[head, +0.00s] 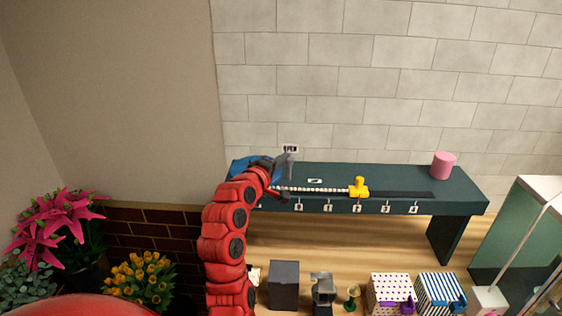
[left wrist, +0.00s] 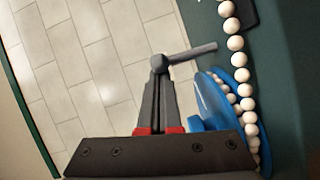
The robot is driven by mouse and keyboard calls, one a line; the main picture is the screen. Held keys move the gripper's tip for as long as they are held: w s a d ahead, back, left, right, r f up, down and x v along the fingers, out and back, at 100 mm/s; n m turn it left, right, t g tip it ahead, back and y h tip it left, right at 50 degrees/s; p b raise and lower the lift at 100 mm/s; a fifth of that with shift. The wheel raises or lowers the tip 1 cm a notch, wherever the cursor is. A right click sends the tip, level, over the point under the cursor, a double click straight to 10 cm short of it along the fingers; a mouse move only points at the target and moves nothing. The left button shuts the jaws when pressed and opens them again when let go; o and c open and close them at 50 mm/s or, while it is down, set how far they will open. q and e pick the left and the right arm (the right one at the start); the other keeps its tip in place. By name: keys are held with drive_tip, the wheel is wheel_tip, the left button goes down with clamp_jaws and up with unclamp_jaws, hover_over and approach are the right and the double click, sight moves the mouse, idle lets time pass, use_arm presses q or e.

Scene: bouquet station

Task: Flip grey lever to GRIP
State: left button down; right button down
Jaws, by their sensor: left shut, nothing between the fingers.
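The grey lever (left wrist: 190,54) shows in the left wrist view as a thin bar with a round knob at its left end. My left gripper (left wrist: 159,82) is shut and empty, its fingertips right at the knob; I cannot tell whether they touch it. In the head view my left gripper (head: 284,164) is at the left end of the bench, beside a small sign (head: 290,149) that seems to read OPEN. The blue spool (left wrist: 212,102) lies right of the fingers, with a string of white beads (left wrist: 236,43). My right gripper is not in view.
The dark green bench (head: 465,192) carries a yellow slider (head: 359,188), numbered tags along its front and a pink cylinder (head: 444,165). Patterned boxes (head: 391,292) and a dark grey box (head: 284,284) stand below in front. Pink flowers (head: 55,226) and yellow flowers (head: 142,279) stand at left.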

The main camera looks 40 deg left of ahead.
sight(293, 159)
use_arm(q)
drive_tip(key=shift+w+d, duration=0.1)
drive_tip(key=shift+w+d+r+m+b, duration=0.15)
drive_tip(key=shift+d+m+b, duration=0.1)
drive_tip(key=shift+m+b, duration=0.25)
drive_tip(key=d+m+g+b, duration=0.1)
drive_tip(key=w+d+m+b, duration=0.1)
drive_tip(key=b, duration=0.1)
drive_tip(key=shift+g+y, duration=0.3)
drive_tip(key=shift+g, duration=0.1)
drive_tip(key=shift+w, duration=0.1)
drive_tip(key=shift+a+r, duration=0.1)
